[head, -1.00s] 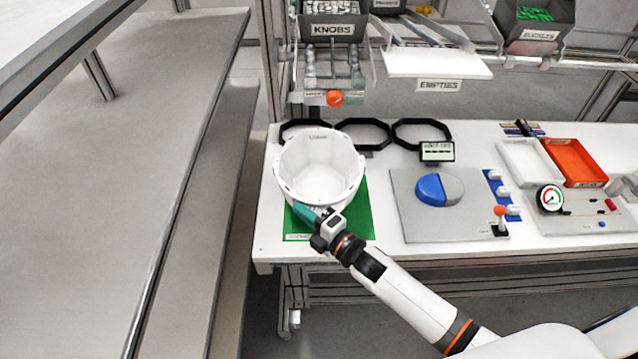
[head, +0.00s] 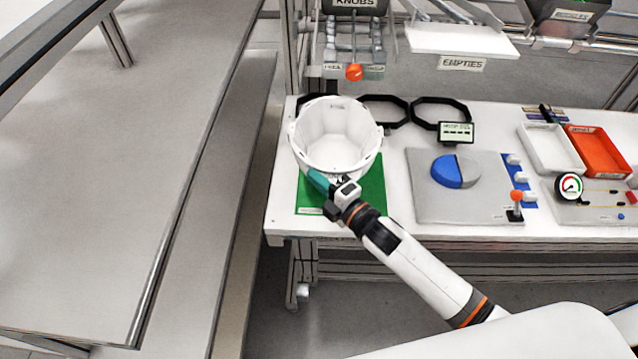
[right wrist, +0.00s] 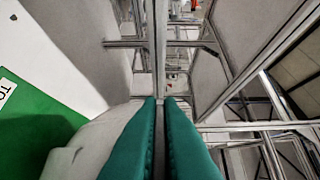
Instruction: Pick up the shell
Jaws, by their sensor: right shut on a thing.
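The shell (head: 336,137) is a white, open, bucket-like helmet shell, standing mouth up over the back part of a green mat (head: 370,188) in the head view. My right gripper (head: 318,182) is at its near side, with teal fingers shut on its wall. In the right wrist view the fingers (right wrist: 160,120) are close together, and the shell's pale wall (right wrist: 85,145) shows beside the left one. I cannot tell whether the shell touches the mat.
Black octagonal rings (head: 440,112) lie behind the shell. A grey board with a blue-and-grey disc (head: 455,171) is to the right, then white (head: 552,150) and orange (head: 590,152) trays. A rack with an orange ball (head: 354,72) stands behind. A grey bench (head: 140,150) runs along the left.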

